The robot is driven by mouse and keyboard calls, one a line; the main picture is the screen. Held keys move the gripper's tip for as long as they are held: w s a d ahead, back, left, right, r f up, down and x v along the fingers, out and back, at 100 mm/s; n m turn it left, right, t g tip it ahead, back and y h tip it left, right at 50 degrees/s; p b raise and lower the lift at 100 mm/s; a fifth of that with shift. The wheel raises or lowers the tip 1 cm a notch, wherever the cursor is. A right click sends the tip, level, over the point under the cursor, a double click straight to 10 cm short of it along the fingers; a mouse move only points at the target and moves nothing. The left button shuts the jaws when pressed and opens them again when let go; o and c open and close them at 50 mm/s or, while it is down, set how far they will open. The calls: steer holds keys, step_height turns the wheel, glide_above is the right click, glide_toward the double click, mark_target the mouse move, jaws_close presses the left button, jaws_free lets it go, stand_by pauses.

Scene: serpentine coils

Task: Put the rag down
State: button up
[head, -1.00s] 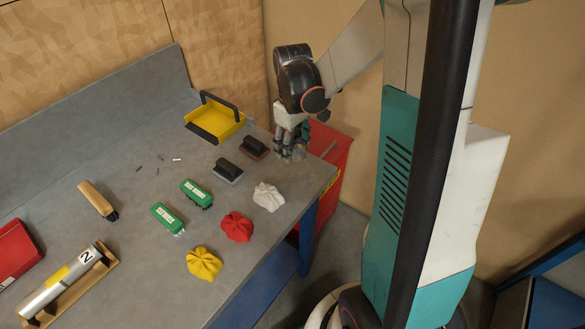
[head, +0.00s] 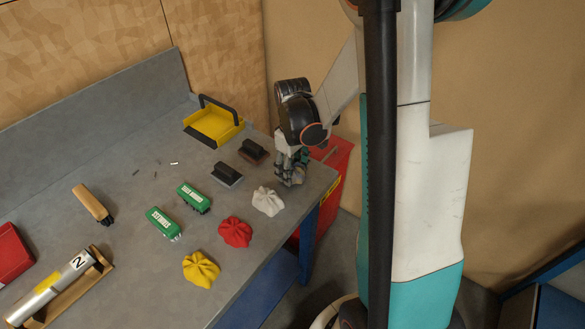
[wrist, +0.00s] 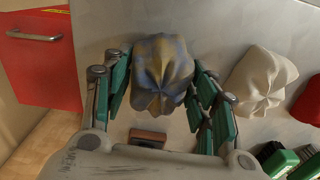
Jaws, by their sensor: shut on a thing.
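My gripper (head: 290,181) is low over the right end of the grey bench, beside the white rag. In the wrist view, my gripper (wrist: 168,95) has its green-padded fingers on both sides of a bunched grey-blue rag with yellowish patches (wrist: 162,70) and is shut on it. The rag is at or just above the bench top; I cannot tell if it touches. In the head view my fingers mostly hide it. A white rag (head: 268,201), a red rag (head: 235,232) and a yellow rag (head: 201,268) lie in a row along the front edge.
A red cabinet (head: 336,160) stands past the bench's right end. Bare bench (head: 120,265) lies left of the yellow rag.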

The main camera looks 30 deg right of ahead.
mark_target(293, 163)
steer(key=shift+f+b, duration=0.35)
steer(key=shift+f, duration=0.1)
steer(key=shift+f, duration=0.1)
steer(key=o, duration=1.4)
steer(key=shift+r+p, duration=0.45)
step_height(293, 163, up, 14)
steer(key=p, duration=0.4)
steer(key=shift+w+d+p, duration=0.2)
steer(key=shift+w+p, duration=0.05)
steer(key=shift+p, duration=0.05)
